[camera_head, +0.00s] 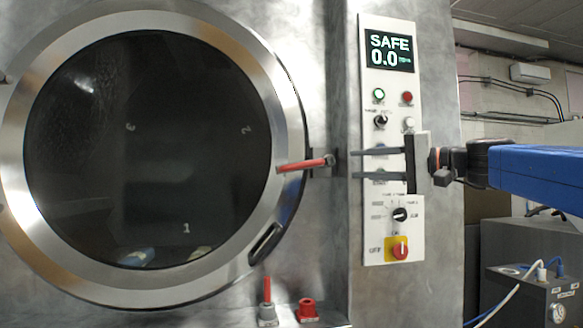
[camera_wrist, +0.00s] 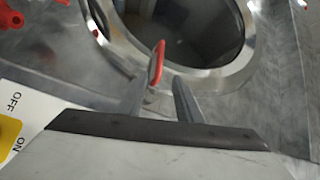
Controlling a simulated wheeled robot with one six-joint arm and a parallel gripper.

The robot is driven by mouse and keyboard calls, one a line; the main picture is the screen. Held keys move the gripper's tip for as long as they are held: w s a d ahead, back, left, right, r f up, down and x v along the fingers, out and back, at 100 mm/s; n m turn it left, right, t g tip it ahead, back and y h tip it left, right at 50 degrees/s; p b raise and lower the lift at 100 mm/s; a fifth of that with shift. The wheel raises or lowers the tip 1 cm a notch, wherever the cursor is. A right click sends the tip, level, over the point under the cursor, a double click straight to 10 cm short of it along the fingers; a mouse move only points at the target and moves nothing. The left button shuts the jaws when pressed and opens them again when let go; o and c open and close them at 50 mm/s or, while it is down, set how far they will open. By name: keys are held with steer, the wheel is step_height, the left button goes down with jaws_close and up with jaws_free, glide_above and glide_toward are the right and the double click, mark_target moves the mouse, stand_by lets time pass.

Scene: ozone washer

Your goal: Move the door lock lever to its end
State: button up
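The door lock lever (camera_head: 306,164) is a red handle on the right rim of the round washer door (camera_head: 291,110). It points left, nearly level, from a pivot at its right end. In the wrist view the red lever (camera_wrist: 157,63) shows beyond my fingers, close to the left fingertip. My gripper (camera_head: 354,166) comes in from the right, in front of the control panel, with two parallel fingers pointing left. In the wrist view my gripper (camera_wrist: 160,88) has its fingers apart with a gap between them. The fingertips appear just right of the lever's pivot; contact cannot be told.
The control panel (camera_head: 375,220) has a lit "SAFE 0.0" display (camera_head: 389,50), buttons, knobs and a red-yellow switch (camera_head: 399,248). A grey machine with a gauge (camera_head: 545,290) is at lower right.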

mark_target(307, 165)
steer(key=x, duration=1.7)
steer(key=shift+a+f, duration=0.1)
jaws_close()
